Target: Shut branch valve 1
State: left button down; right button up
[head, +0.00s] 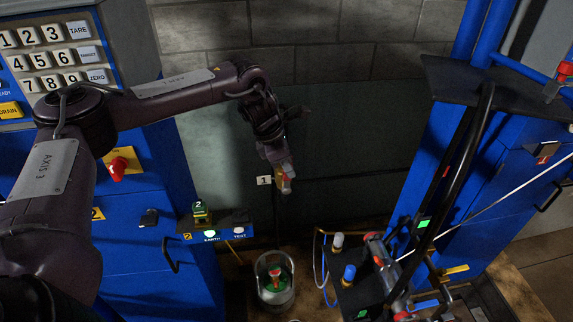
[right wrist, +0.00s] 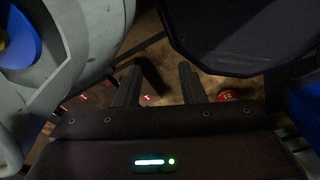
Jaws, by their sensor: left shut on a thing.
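A small white tag marked 1 (head: 264,180) shows in the middle of the head view, just left of my left gripper (head: 286,180). My left gripper points down and is shut on a small part at that tag, which I take to be the handle of branch valve 1. Bits of yellow and red show around the fingertips. The fingers hide most of the part, so I cannot tell how its handle is turned. In the right wrist view my right gripper (right wrist: 159,88) is open, its two fingers apart with nothing between them. It does not show in the head view.
A blue cabinet with a keypad (head: 52,57) and a red knob (head: 117,168) stands at left. A gas cylinder (head: 275,281) stands on the floor. A blue cabinet (head: 490,190), a black hose (head: 460,150) and yellow (head: 456,269) and blue (head: 424,304) levers are at right.

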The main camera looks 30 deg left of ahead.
pick_arm(q)
jog(key=w+d+g+y+p, duration=0.1)
jog(key=d+f+g+y+p, duration=0.1)
jog(key=y, duration=0.1)
jog(key=w+d+g+y+p, duration=0.1)
jog(key=y, duration=0.1)
jog(key=shift+w+d+f+g+p, duration=0.15)
jog(key=shift+w+d+g+p, duration=0.1)
jog(key=shift+w+g+p, duration=0.1)
dwell(0.3)
jog(key=shift+d+f, duration=0.1)
dwell(0.8)
jog(key=c, duration=1.5)
grip_release()
